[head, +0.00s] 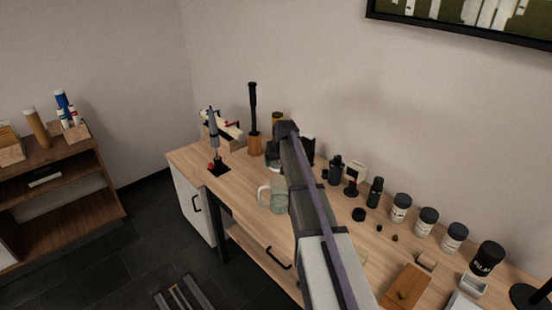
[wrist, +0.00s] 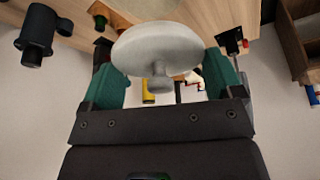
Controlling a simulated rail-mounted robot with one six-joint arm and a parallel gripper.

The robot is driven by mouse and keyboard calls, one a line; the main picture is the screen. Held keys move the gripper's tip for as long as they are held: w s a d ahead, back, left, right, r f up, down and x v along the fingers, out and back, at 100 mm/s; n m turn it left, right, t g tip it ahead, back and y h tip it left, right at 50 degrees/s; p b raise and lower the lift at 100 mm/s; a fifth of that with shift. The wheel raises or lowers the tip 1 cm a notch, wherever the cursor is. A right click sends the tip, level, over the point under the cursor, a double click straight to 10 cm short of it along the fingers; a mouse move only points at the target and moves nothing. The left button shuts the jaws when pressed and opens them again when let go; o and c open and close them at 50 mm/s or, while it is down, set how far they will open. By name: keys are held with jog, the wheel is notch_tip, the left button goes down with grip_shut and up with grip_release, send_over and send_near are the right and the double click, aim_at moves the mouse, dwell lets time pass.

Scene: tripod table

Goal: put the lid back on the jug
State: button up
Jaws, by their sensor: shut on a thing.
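The jug (head: 278,197) is clear greenish glass with a pale handle on its left side. It stands upright on the wooden table, partly hidden behind my arm in the head view. The lid (wrist: 158,42) is a pale grey round disc with a small knob, seen close up in the wrist view. My gripper (wrist: 163,68) has teal fingers on either side of the lid's knob and is shut on the lid.
Several labelled jars (head: 427,221) line the right back. A wooden board (head: 405,287) lies at the front right. A shelf (head: 68,210) stands apart at left.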

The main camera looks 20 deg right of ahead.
jog(key=shift+s+d+r, duration=0.15)
jog(key=shift+s+r, duration=0.05)
jog(key=shift+s, duration=0.55)
notch_tip(320, 180, down, 7)
jog(key=b, duration=0.6)
jog(key=shift+w+r, duration=0.15)
jog(key=shift+r, duration=0.05)
jog(key=shift+f+b, duration=0.1)
jog(key=shift+b, duration=0.25)
dwell(0.4)
jog(key=o, duration=0.7)
notch_tip(320, 180, up, 7)
jog(key=p, duration=0.7)
